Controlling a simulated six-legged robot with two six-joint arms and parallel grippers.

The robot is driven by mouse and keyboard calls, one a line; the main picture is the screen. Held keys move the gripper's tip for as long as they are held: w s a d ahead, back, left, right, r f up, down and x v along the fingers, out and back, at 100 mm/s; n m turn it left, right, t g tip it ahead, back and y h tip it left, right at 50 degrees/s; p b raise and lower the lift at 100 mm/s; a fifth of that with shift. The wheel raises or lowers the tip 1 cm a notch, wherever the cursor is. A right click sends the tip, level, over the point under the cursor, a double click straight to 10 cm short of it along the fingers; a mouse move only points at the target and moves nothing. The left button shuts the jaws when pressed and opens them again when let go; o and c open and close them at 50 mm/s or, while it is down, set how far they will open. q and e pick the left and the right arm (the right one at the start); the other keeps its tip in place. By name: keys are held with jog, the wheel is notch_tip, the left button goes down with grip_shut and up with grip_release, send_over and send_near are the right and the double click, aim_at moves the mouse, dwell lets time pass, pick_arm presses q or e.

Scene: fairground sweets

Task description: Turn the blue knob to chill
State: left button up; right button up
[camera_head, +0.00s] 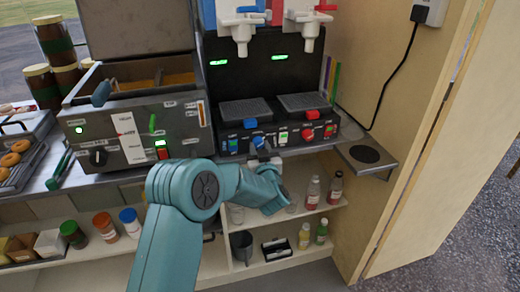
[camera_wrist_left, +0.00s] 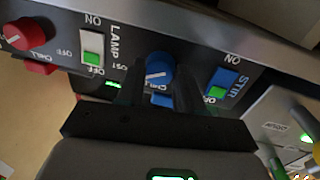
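The blue knob (camera_wrist_left: 158,70) is on the front of the black drinks machine (camera_head: 268,85); in the head view it shows as a small blue spot (camera_head: 257,141). In the left wrist view its white pointer line lies nearly level across its face. My left gripper (camera_wrist_left: 158,88) points at the knob, its dark fingers apart at the knob's two lower sides. I see no firm grip. The fingers cover part of the panel around the knob, and I cannot read its chill mark. My right gripper is not in view.
A red knob (camera_wrist_left: 16,34) and the green-white lamp switch (camera_wrist_left: 92,48) are left of the blue knob in the wrist view; the blue-green stir switch (camera_wrist_left: 221,83) is close on its right. A grey fryer (camera_head: 138,128) stands left. Bottles (camera_head: 313,192) are on the shelf below.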

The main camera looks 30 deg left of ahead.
pick_arm(q)
jog(key=shift+c, duration=0.9)
jog(key=shift+f+n+b, duration=0.2)
jog(key=shift+n+b, duration=0.1)
jog(key=shift+b, duration=0.35)
jog(key=n+b, duration=0.4)
jog(key=b, duration=0.2)
jog(key=n+y+b, duration=0.1)
jog(key=n+b, duration=0.4)
jog(key=b, duration=0.2)
jog(key=shift+d+f, duration=0.1)
jog(key=shift+f, duration=0.1)
jog(key=shift+w+r+n+y+b, duration=0.1)
jog(key=shift+r+n+y+b, duration=0.05)
jog(key=shift+n+b, duration=0.6)
jog(key=shift+r+n+y+b, duration=0.1)
jog(key=shift+n+y+b, duration=0.05)
jog(key=shift+n+b, duration=0.6)
jog(key=o, duration=1)
jog(key=shift+o, duration=0.2)
